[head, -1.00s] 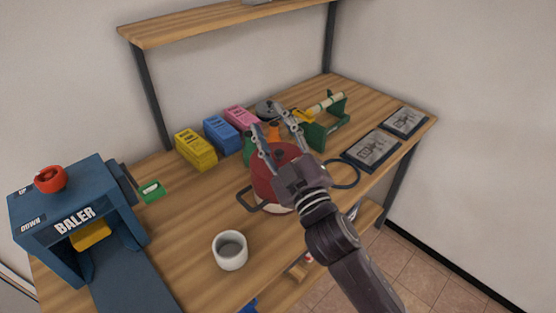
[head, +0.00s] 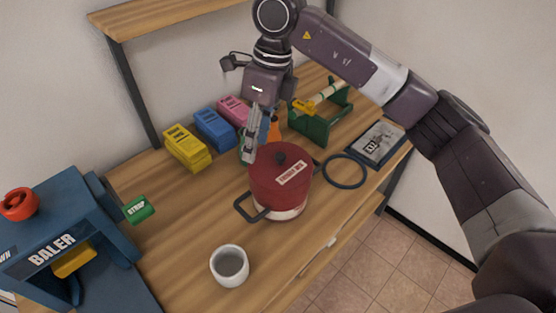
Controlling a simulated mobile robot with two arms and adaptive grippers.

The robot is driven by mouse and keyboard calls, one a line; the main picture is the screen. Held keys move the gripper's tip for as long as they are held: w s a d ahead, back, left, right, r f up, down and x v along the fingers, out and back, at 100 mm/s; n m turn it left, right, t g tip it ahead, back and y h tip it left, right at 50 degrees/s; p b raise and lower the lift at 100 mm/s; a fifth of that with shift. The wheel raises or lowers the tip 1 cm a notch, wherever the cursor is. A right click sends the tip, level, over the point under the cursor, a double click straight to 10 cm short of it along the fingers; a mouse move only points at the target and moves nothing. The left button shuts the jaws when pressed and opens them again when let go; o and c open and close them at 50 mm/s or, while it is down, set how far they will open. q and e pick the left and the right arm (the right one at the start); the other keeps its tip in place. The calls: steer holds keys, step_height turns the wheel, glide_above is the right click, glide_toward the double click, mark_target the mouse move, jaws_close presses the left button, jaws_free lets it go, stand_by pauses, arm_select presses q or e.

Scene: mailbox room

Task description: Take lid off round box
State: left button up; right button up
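The round box (head: 285,207) is a red, pot-like vessel with a pale lower band and dark side handles, standing on the wooden table. My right gripper (head: 252,155) points downward from above, just behind and left of the lid in the head view. Its two fingers nearly overlap from this angle, so their opening cannot be judged. Nothing shows held in it, and the knob is clear of the fingers. My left gripper is out of view.
A white cup (head: 229,265) stands in front of the box. A blue ring (head: 345,171) lies to its right. Yellow (head: 187,150), blue (head: 214,129) and pink boxes, a green stand (head: 310,125) and a shelf (head: 170,18) are behind. The blue baler (head: 50,220) is at left.

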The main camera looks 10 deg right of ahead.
mark_target(280, 155)
steer(key=d, duration=0.1)
steer(key=w+d+r+h, duration=0.1)
steer(key=d, duration=0.1)
steer(key=d+h, duration=0.1)
steer(key=d, duration=0.1)
steer(key=shift+w+r+m, duration=0.25)
steer(key=shift+r+m, duration=0.05)
steer(key=shift+r, duration=0.1)
steer(key=shift+d, duration=0.35)
steer(key=shift+f+p, duration=0.3)
steer(key=shift+f, duration=0.55)
steer(key=f+p, duration=0.1)
steer(key=f, duration=0.1)
steer(key=f+p, duration=0.1)
steer(key=f, duration=0.2)
steer(key=shift+s+a+p, duration=0.1)
steer(key=shift+s+p, duration=0.1)
steer(key=shift+p, duration=0.15)
steer(key=shift+f, duration=0.35)
steer(key=shift+c, duration=0.4)
jaws_close()
